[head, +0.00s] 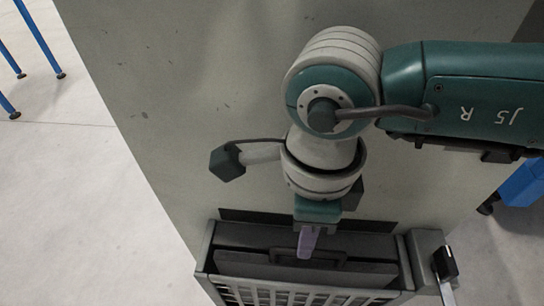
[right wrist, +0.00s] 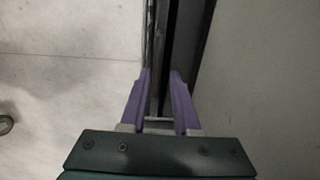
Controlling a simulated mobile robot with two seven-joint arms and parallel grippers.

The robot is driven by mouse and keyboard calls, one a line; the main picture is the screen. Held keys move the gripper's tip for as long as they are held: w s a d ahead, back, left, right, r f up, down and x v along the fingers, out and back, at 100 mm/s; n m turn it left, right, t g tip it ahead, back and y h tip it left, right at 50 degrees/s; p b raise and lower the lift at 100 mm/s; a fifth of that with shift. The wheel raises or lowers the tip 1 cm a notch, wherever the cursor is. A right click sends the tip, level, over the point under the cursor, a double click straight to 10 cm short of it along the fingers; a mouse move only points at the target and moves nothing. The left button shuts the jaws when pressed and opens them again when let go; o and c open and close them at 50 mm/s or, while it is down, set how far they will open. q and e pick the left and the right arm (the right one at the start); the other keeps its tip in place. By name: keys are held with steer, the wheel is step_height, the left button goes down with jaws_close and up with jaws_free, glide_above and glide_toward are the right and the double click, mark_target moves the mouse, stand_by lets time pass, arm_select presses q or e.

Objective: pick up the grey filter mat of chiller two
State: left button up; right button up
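The grey filter mat (head: 280,270) is a dark slab with a bar handle on its upper part, standing in the slot behind the grille at the foot of the cabinet in the head view. My right gripper (head: 307,246) points down over the mat's handle, its purple fingers in front of the handle's middle. In the right wrist view its two fingers (right wrist: 160,85) stand apart, with thin dark edges running between and beyond them. Whether they touch the handle is hidden. My left gripper is not in view.
A grey slatted grille (head: 300,297) with raised side walls frames the slot. A grey block with a black-topped lever (head: 445,263) sits to its right. The flat cabinet front (head: 170,110) rises close behind my arm. Pale floor (head: 70,200) at left is clear.

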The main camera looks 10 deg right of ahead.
steer(key=b, duration=0.2)
glide_above(306, 263)
steer(key=f, duration=0.4)
steer(key=shift+a+f, duration=0.1)
steer(key=shift+a, duration=0.15)
steer(key=f+b, duration=0.2)
steer(key=f, duration=0.1)
steer(key=f+b, duration=0.2)
steer(key=shift+d+f, duration=0.15)
steer(key=shift+d, duration=0.15)
jaws_close()
stand_by(0.4)
